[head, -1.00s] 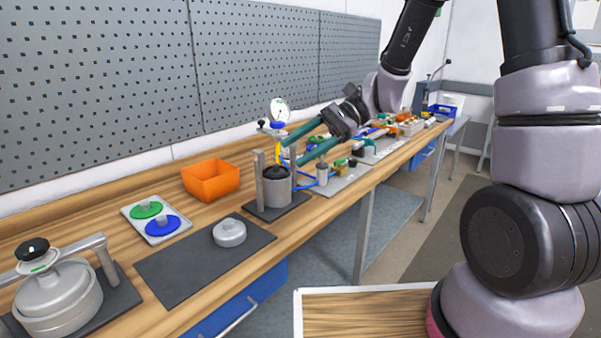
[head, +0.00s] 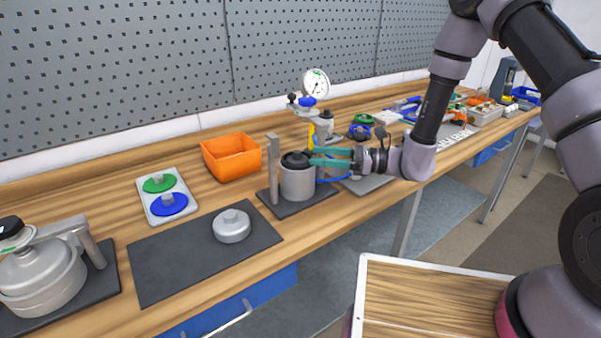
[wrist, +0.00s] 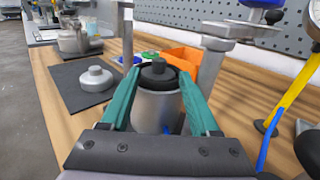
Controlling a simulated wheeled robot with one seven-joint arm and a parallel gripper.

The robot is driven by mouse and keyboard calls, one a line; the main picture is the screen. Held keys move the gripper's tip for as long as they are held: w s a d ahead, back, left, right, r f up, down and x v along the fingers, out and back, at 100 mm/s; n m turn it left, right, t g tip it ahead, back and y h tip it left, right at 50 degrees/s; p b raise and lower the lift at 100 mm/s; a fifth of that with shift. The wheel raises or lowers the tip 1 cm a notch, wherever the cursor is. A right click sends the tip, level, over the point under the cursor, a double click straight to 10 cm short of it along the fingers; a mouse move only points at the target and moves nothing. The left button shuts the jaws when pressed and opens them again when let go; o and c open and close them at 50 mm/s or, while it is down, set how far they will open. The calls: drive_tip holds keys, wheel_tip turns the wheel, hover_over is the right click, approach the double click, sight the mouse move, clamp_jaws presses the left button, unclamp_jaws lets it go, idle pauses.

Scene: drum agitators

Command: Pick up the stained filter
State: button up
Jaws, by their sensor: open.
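A grey metal cylinder (head: 297,184) stands on a dark base plate on the bench, with a black knobbed piece (head: 295,159) in its top. The black piece (wrist: 158,73) may be the stained filter, but I cannot make out any stain. My gripper (head: 312,157) has its teal fingers pointing left at the height of the cylinder's top. In the wrist view my gripper (wrist: 160,76) is open, with a finger on each side of the black piece. I cannot tell whether they touch it. The cylinder's lower part is partly hidden in the wrist view.
Upright posts (head: 273,168) flank the cylinder. An orange bin (head: 231,157) stands behind left. A white tray (head: 150,207) holds green and blue discs. A grey lid-like piece (head: 231,226) lies on a dark mat (head: 165,265). A gauge (head: 316,83) with coloured hoses stands behind right.

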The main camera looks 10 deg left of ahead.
sight(297, 151)
drive_tip(key=a, duration=0.6)
drive_tip(key=shift+s+a, duration=0.25)
drive_tip(key=shift+s, duration=0.05)
clamp_jaws()
idle(1.2)
